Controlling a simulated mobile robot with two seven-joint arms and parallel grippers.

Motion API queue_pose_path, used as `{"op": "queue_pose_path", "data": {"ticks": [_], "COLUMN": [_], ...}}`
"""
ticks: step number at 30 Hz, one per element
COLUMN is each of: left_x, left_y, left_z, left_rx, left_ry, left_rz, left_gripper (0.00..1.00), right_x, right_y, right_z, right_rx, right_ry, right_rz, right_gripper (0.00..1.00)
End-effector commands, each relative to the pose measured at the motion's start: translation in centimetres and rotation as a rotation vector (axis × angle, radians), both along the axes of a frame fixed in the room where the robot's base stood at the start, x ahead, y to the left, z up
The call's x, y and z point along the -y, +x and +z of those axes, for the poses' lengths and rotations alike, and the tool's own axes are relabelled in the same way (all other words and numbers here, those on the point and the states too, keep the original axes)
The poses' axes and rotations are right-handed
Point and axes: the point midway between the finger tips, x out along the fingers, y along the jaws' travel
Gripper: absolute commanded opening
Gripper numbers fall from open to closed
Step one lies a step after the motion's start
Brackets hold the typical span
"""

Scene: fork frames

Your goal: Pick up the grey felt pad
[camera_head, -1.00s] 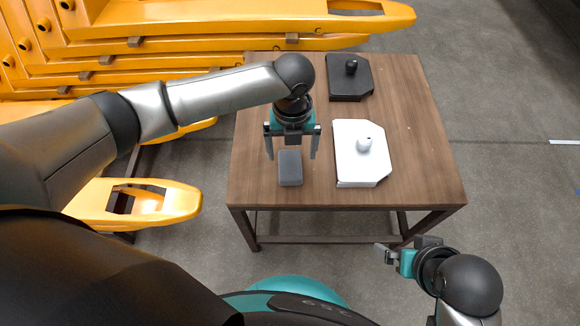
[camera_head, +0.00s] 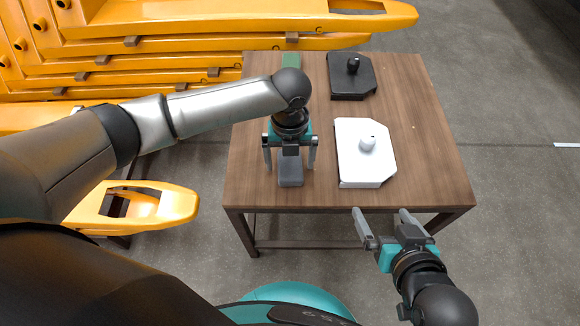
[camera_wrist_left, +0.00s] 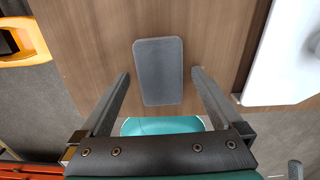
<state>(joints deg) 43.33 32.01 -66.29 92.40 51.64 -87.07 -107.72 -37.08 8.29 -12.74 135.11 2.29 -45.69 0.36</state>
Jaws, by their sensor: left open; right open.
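The grey felt pad (camera_head: 290,181) is a small rounded rectangle lying on the wooden table near its front left. In the left wrist view the pad (camera_wrist_left: 159,70) lies flat between my left fingers, with a gap on each side. My left gripper (camera_head: 291,168) is open and points down over the pad, one finger on either side. Its body hides part of the pad in the head view. My right gripper (camera_head: 382,212) is open and empty, off the table's front edge.
A white plate with a round knob (camera_head: 362,170) lies right of the pad. A black plate with a knob (camera_head: 350,85) lies farther back. A green item (camera_head: 290,60) shows at the back edge. Yellow forks (camera_head: 150,55) stand left and behind. The table's right side (camera_head: 430,150) is clear.

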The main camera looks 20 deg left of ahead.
Motion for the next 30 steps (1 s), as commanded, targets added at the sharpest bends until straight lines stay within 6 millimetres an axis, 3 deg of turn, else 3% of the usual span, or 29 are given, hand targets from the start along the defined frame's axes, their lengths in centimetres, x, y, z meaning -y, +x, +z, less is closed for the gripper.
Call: {"op": "queue_pose_path", "data": {"ticks": [13, 30], "left_x": [0.02, 0.0], "left_y": [-0.02, 0.0], "left_z": [-0.48, -0.46], "left_rx": [0.0, 0.001], "left_ry": [0.0, 0.0], "left_rz": [-0.001, -0.001], "left_gripper": [1.0, 0.37], "right_x": [-0.66, -0.64], "right_y": [0.31, 0.32], "right_z": [0.18, 0.2], "right_rx": [0.05, 0.049], "right_ry": [0.027, 0.026], "right_rz": [0.006, 0.006], "right_gripper": [1.0, 1.0]}}
